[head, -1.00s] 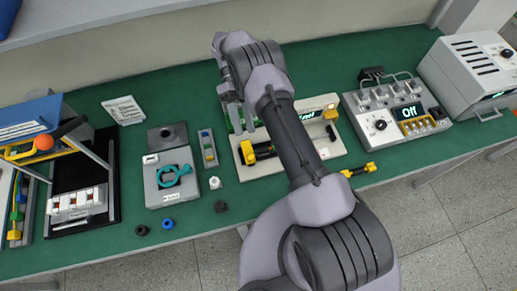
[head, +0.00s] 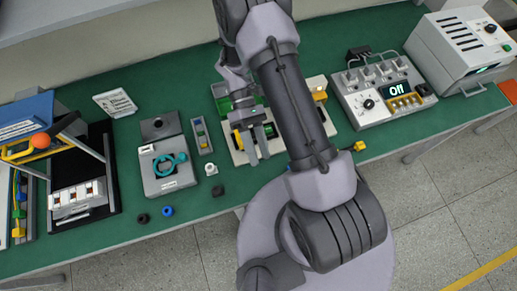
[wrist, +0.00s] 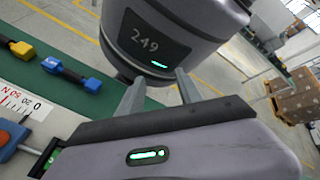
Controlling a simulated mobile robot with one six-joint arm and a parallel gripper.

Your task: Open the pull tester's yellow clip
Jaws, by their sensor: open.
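The pull tester appears to be the cream-based device (head: 236,156) at the middle of the green table, partly hidden by my arm. A yellow part (head: 238,141) shows at its left end, and a yellow block (head: 320,96) stands at its right end. I cannot tell for certain which is the clip. My gripper (head: 258,157) is open and appears empty, over the tester's left part, just right of the left yellow part. Whether it touches anything is unclear. In the wrist view the open fingers (wrist: 158,90) show, with no clip between them.
A grey control box reading "Off" (head: 384,93) stands right of the tester. A grey box with a teal item (head: 167,175) stands at left. A yellow-ended connector (head: 360,146) lies near the front edge. In the wrist view, yellow (wrist: 20,48) and blue (wrist: 52,65) connector ends lie on the table.

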